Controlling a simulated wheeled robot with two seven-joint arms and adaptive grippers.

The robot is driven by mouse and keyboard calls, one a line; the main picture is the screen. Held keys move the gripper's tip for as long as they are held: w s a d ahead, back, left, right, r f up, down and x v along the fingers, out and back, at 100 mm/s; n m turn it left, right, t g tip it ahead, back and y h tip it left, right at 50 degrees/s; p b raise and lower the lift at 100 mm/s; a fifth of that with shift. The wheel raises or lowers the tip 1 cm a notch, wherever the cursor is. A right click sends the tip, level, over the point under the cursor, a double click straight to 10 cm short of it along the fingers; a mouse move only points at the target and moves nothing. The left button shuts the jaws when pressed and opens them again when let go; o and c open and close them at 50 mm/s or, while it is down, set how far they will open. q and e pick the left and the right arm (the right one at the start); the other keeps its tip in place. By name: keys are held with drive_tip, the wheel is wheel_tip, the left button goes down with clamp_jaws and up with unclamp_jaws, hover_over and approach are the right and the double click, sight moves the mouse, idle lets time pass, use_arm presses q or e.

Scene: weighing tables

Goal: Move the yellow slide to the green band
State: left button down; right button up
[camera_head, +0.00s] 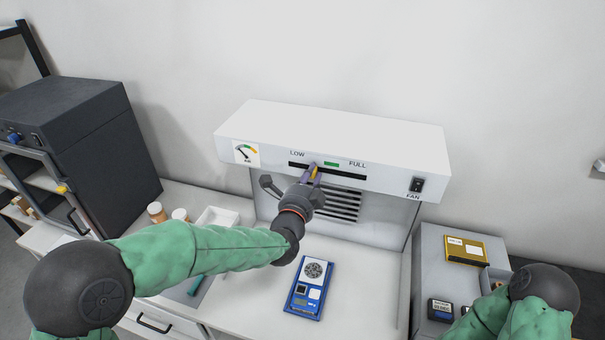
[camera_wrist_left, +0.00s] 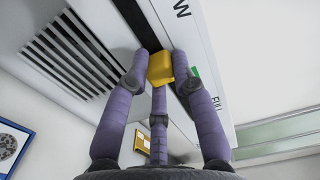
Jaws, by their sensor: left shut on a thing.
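The yellow slide (camera_head: 317,172) sits in the dark slot on the front of the white hood, between the LOW and FULL labels. The green band (camera_head: 331,164) is a short mark along the slot's upper edge. The slide is a little left of it, on the LOW side. My left gripper (camera_head: 313,175) is shut on the slide, partly hiding it. In the left wrist view, purple fingers hold the yellow slide (camera_wrist_left: 160,67), and the green band (camera_wrist_left: 195,71) shows behind the right finger. My right gripper is not in view.
A gauge sticker (camera_head: 246,153) is at the hood's left and a FAN switch (camera_head: 417,185) at its right. A blue scale (camera_head: 310,288) lies on the bench below. A dark oven (camera_head: 75,130) stands left. Bottles (camera_head: 156,211) stand behind my left arm.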

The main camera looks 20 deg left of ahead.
sight(331, 171)
use_arm(q)
drive_tip(key=d+p, duration=0.1)
drive_tip(key=d, duration=0.3)
drive_tip(key=shift+d, duration=0.35)
drive_tip(key=c, duration=1)
unclamp_jaws()
drive_tip(key=shift+c, duration=0.2)
drive_tip(key=shift+s, duration=0.2)
drive_tip(key=s, duration=1.1)
drive_tip(key=shift+s+a, duration=0.25)
drive_tip(key=shift+s, duration=0.15)
